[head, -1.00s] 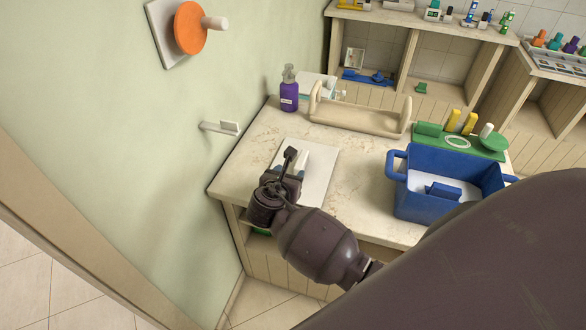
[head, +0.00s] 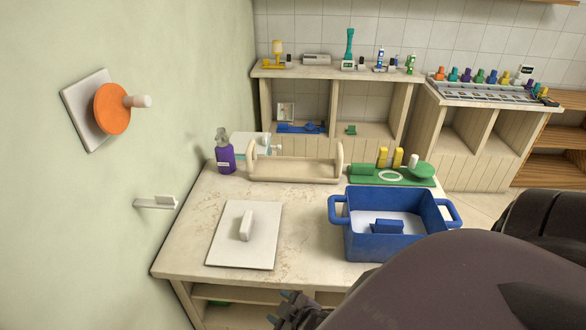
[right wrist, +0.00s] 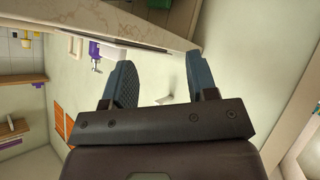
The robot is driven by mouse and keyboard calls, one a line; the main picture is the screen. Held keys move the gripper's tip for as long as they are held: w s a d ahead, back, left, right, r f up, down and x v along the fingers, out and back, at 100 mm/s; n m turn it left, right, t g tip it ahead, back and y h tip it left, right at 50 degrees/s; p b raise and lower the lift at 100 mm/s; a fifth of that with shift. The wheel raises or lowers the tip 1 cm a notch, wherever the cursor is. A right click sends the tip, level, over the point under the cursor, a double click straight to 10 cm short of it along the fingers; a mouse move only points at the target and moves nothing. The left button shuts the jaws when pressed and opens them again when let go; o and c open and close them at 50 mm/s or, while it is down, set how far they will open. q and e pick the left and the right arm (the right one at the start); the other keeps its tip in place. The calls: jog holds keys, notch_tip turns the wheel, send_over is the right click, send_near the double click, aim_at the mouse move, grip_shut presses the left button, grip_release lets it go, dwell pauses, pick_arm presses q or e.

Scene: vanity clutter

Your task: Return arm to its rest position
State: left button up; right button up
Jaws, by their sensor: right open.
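A white board with an upright white handle (head: 246,225) lies on the left of the counter, clear of the gripper. My dark arm covers the lower right of the head view. My left gripper does not show.
On the marble counter (head: 305,220) stand a blue bin (head: 360,240), a wooden caddy (head: 295,168), a purple bottle (head: 225,155) and a green tray (head: 365,174). A wall bracket (head: 155,203) and an orange disc (head: 112,108) are on the left wall. Shelves stand behind.

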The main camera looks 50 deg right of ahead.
jog(key=s+m, duration=0.1)
jog(key=m, duration=0.1)
jog(key=s+m, duration=0.1)
jog(key=m, duration=0.1)
jog(key=shift+s+d+r+t, duration=0.15)
jog(key=shift+s+d+t, duration=0.15)
jog(key=shift+s+d, duration=0.1)
